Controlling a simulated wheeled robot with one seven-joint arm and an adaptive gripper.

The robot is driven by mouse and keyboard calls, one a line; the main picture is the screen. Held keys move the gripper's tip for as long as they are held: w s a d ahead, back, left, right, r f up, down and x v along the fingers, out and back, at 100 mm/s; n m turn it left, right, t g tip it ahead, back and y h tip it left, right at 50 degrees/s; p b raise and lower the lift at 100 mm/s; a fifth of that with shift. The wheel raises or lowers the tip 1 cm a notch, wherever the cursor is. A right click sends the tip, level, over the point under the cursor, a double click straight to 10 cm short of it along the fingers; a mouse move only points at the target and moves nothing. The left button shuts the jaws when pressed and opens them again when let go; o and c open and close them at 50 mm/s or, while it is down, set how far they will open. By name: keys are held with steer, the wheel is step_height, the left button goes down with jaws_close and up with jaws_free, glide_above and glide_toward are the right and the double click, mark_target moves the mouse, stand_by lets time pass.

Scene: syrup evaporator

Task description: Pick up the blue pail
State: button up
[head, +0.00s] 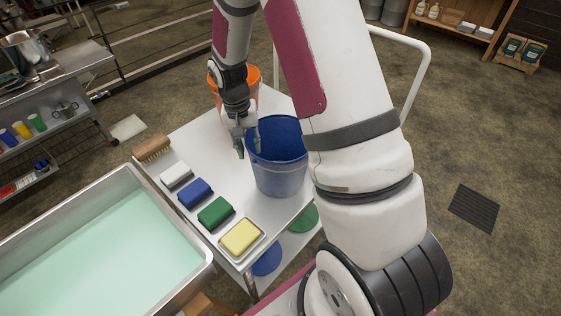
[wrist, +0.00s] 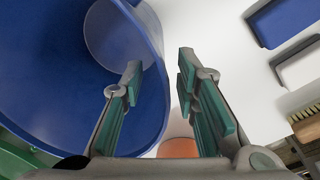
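The blue pail (head: 278,178) stands upright on a white cart, its open top facing up. In the wrist view the pail (wrist: 60,85) fills the left side, with its inside visible. My gripper (head: 247,148) points down at the pail's left rim in the head view. In the wrist view my gripper (wrist: 160,72) has its fingers apart. The left finger is over the inside of the pail and the right finger is outside the wall. The rim lies between them, and I see no clear grip on it.
An orange pail (head: 254,78) stands behind my gripper. A brush (head: 152,148), white block (head: 176,175), blue block (head: 195,193), green block (head: 215,212) and yellow sponge (head: 240,237) line the cart's left edge. A basin of pale green liquid (head: 105,255) is beside it.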

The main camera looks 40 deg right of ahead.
steer(key=shift+f, duration=1.35)
steer(key=shift+c, duration=0.3)
jaws_close()
